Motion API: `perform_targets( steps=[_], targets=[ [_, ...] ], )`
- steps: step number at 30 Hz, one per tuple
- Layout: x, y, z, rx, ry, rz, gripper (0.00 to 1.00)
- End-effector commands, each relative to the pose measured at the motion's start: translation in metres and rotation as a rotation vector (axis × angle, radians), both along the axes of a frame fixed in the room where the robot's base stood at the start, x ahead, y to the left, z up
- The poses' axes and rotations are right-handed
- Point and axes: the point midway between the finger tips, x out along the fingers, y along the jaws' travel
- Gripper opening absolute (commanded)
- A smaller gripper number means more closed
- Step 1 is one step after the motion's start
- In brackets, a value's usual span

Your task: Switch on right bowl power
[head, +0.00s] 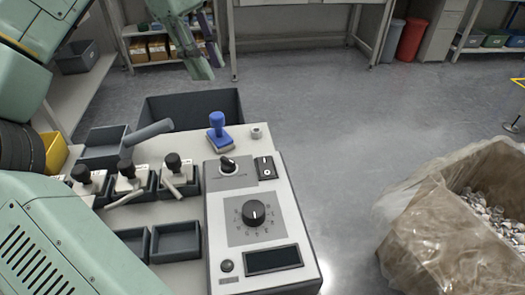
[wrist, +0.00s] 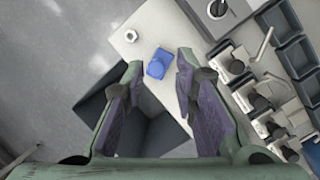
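A grey-white control box (head: 250,213) stands at the front of the bench in the head view. A black rocker switch (head: 266,168) with white marks is at its upper right; its position is too small to tell. A black selector knob (head: 228,164) sits left of it, above a large dial (head: 254,212). I cannot read which control is the right bowl power. A corner of the box with a knob (wrist: 217,9) shows in the wrist view. My gripper (head: 204,68) is open and empty, beyond the bench; its fingers (wrist: 159,63) are apart in the wrist view.
A dark bin (head: 191,104) is at the bench's far edge. Several black-knobbed levers (head: 126,176) and trays are left. A plastic-lined carton (head: 440,225) stands right.

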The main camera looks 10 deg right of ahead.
Motion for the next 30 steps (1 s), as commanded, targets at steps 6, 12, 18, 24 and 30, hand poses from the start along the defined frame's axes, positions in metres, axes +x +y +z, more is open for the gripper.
perform_targets(
  steps=[6,12,18,24,30],
  targets=[
    [-0.078,-0.05,0.025,0.138,-0.209,-0.487,0.1],
    [-0.123,-0.07,0.026,0.242,-0.306,-0.77,0.0],
    [-0.134,-0.074,0.025,0.27,-0.327,-0.843,0.0],
    [-0.134,-0.074,0.025,0.268,-0.326,-0.84,0.0],
    [-0.132,-0.073,0.014,0.265,-0.326,-0.84,0.0]
  ],
)
